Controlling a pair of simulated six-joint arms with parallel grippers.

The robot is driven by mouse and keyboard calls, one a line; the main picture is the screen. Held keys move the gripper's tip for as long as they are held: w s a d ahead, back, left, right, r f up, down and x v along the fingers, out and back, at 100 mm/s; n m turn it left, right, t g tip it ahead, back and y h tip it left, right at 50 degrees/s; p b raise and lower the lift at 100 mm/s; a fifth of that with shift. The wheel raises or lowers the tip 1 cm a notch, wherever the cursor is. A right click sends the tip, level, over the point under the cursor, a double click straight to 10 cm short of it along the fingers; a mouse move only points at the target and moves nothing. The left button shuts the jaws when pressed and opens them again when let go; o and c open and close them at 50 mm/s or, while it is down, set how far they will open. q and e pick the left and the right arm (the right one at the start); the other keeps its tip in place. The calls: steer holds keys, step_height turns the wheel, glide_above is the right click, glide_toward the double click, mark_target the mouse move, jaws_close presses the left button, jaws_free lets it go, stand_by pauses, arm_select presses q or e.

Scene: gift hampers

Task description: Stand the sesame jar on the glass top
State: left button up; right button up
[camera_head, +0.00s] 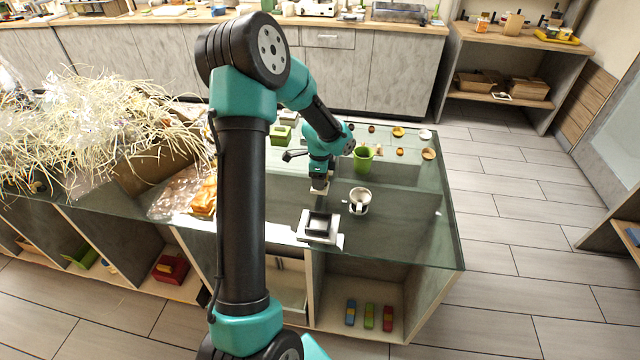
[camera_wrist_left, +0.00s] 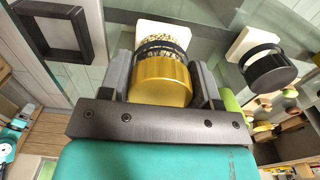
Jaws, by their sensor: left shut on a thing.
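My left gripper (camera_head: 320,188) is low over the glass top (camera_head: 400,242), towards its middle. In the left wrist view the gripper (camera_wrist_left: 163,85) is shut on a jar with a gold lid (camera_wrist_left: 160,80). Pale speckled contents and dark bands show beyond the lid, so it looks like the sesame jar. The lid faces the wrist camera. In the head view the jar is mostly hidden by the gripper. I cannot tell whether its base touches the glass. My right gripper is not in view.
A black square frame on a white base (camera_head: 319,226) lies in front. Small round items stand at the back right. The glass's front right is clear.

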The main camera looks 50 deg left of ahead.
arm_select(q)
steer(key=shift+w+a, duration=0.2)
steer(key=shift+w+a+f, duration=0.1)
steer(key=shift+a+f, duration=0.05)
steer(key=shift+f, duration=1.6)
steer(key=shift+f, duration=0.1)
steer(key=o, duration=1)
step_height(320, 180, up, 12)
steer(key=shift+r, duration=0.1)
